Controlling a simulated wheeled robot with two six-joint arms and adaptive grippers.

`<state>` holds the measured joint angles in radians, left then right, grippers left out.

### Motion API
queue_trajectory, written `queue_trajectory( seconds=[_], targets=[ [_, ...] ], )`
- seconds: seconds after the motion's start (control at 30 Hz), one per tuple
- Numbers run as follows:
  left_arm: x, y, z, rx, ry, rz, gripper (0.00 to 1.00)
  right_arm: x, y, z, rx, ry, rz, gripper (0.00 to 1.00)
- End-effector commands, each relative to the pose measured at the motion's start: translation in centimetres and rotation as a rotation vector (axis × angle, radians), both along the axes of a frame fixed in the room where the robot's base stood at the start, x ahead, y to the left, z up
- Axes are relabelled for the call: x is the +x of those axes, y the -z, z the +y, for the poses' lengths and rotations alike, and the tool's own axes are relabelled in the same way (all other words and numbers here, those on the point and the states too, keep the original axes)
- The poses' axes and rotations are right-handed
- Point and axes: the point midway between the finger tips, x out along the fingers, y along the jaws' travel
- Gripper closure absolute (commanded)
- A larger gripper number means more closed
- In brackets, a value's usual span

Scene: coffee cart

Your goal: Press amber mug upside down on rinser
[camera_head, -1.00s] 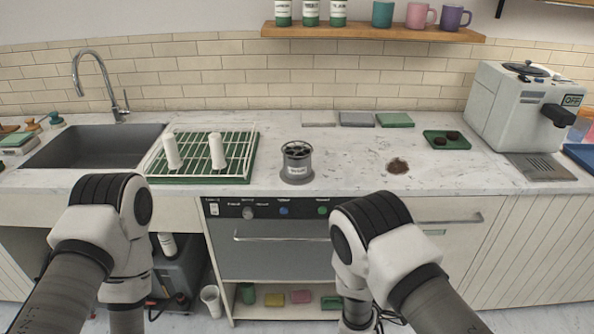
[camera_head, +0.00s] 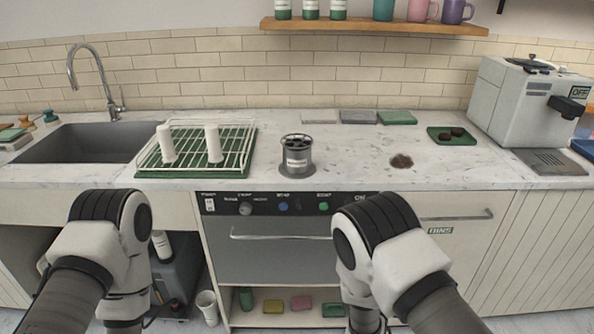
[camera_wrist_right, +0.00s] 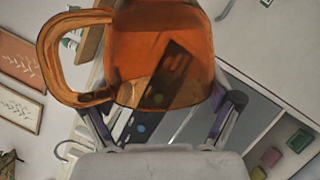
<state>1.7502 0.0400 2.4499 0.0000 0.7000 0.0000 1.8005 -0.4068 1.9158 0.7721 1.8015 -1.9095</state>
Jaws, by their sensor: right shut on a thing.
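The amber mug (camera_wrist_right: 160,50) is translucent orange with a handle on its left side in the right wrist view. My right gripper (camera_wrist_right: 160,105) is shut on the mug, with one finger on each side of it. The mug does not show in the head view, where only links of my right arm are seen. The rinser appears to be the grey cylinder with a dark spoked top (camera_head: 297,155) on the counter, upright and apart from the mug; its label is too small to read. My left gripper is out of view; only its arm links show.
A wire rack (camera_head: 236,150) with two white upright pieces stands left of the cylinder. The sink (camera_head: 85,143) is further left. A dark stain (camera_head: 401,161), a green tray (camera_head: 438,140) and a coffee machine (camera_head: 520,105) are to the right. The counter around the cylinder is clear.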

Motion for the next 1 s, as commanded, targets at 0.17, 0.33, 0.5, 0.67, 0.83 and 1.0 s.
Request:
queue_trajectory(
  seconds=[0.17, 0.33, 0.5, 0.67, 0.83, 1.0],
  targets=[
    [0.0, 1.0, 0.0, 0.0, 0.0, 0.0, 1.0, 0.0, 0.4, 0.0, -0.032, 0.0, 0.0, 0.51],
    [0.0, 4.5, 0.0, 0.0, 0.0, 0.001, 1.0, 0.0, 1.0, 0.0, -0.208, 0.0, -0.001, 0.51],
    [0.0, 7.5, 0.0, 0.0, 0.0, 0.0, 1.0, 0.0, 1.0, -0.1, -0.399, 0.001, -0.001, 0.51],
    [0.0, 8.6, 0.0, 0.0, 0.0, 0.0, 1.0, 0.0, 0.3, 0.0, -0.516, 0.001, 0.0, 0.51],
    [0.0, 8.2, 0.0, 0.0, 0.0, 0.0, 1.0, 0.0, -0.1, 0.0, -0.524, 0.0, 0.0, 0.51],
    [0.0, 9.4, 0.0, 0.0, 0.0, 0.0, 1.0, 0.0, 0.5, -0.1, -0.564, 0.002, 0.0, 0.51]
  ],
)
